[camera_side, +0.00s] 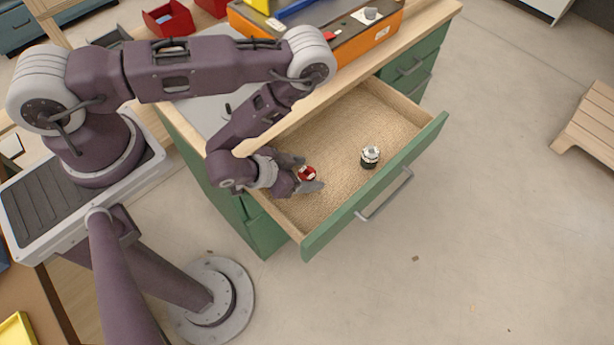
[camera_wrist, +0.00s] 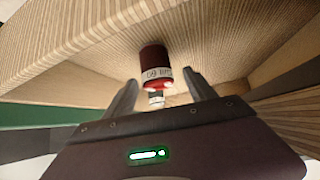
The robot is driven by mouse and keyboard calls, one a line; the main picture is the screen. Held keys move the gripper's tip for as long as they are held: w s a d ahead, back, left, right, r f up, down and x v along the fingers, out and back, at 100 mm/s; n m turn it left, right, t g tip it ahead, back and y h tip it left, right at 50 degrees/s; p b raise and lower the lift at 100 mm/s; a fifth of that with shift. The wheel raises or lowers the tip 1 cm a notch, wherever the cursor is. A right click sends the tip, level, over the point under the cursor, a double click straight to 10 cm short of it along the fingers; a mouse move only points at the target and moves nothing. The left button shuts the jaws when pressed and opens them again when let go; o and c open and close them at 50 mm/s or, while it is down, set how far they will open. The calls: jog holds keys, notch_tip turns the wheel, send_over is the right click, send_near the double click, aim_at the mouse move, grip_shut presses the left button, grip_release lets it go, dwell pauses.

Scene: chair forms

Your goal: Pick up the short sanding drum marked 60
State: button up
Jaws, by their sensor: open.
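A short dark red drum (camera_side: 307,173) with a pale band is in the open drawer, at its left side in the side view. In the wrist view the drum (camera_wrist: 154,58) carries a white label with small print, which I cannot read surely. My gripper (camera_side: 311,174) is open, its fingers on either side of the drum in the side view. In the wrist view my gripper (camera_wrist: 161,84) has the drum ahead between its fingertips; I cannot tell whether they touch it.
The drawer (camera_side: 405,162) has green front walls and a handle (camera_side: 385,195). Its tan floor is clear between the two drums. The worktop (camera_side: 420,25) above carries an orange toolbox (camera_side: 370,42) and red bins (camera_side: 168,18).

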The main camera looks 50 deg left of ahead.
aim_at(310, 173)
jog(key=x, duration=0.3)
jog(key=shift+w+d+f, duration=0.15)
jog(key=shift+w, duration=0.05)
grip_shut()
